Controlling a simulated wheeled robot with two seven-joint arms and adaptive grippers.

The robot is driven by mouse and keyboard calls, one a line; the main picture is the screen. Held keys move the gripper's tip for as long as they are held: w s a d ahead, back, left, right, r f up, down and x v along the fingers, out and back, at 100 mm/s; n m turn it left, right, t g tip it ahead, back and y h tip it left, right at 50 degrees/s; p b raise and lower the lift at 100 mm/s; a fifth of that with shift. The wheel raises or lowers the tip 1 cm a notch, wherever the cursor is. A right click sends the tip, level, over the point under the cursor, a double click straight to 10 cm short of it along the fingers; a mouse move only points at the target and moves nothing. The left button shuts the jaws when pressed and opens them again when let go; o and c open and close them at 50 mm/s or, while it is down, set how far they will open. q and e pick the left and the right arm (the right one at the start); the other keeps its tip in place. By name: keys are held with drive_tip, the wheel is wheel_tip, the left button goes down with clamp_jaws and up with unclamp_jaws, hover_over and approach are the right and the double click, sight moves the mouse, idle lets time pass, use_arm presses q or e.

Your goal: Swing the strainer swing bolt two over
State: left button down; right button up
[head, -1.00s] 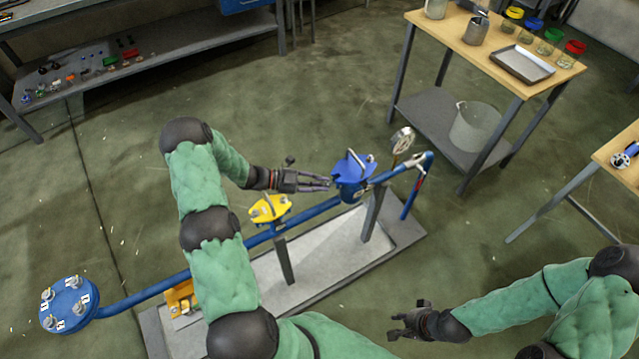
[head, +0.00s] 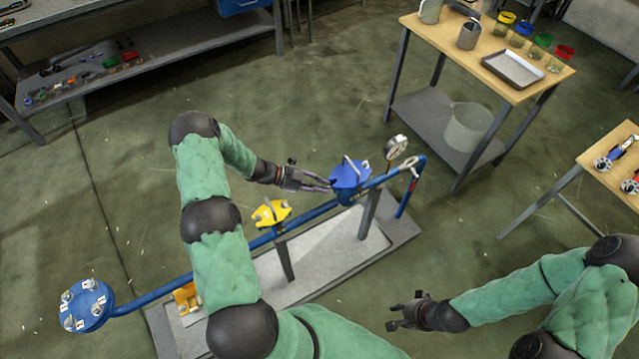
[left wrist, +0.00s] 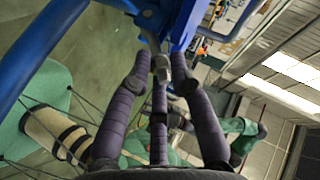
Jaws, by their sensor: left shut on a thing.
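The blue strainer with its blue cover (head: 348,177) stands on the blue pipe right of centre in the head view. A grey bar handle rises from the cover. My left gripper (head: 328,186) is at the left side of the strainer. In the left wrist view its three purple fingers (left wrist: 160,75) come together on a small grey bolt end (left wrist: 161,64) beside the blue strainer body (left wrist: 183,25). The number on this bolt cannot be read. My right gripper (head: 391,317) is open and empty, apart from the rig at the lower right.
The pipe (head: 232,250) runs past a yellow-topped fitting (head: 271,213) to a blue flange (head: 86,304) with numbered bolts at the left. A pressure gauge (head: 396,147) stands behind the strainer. Wooden tables (head: 478,60) stand at the right. The floor behind the rig is clear.

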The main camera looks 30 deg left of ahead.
use_arm(q)
drive_tip(key=shift+a, duration=0.15)
drive_tip(key=c, duration=1.4)
unclamp_jaws()
drive_tip(key=shift+w, duration=0.1)
drive_tip(key=shift+o, duration=0.2)
drive_tip(key=v, duration=1.2)
drive_tip(key=shift+f, duration=0.1)
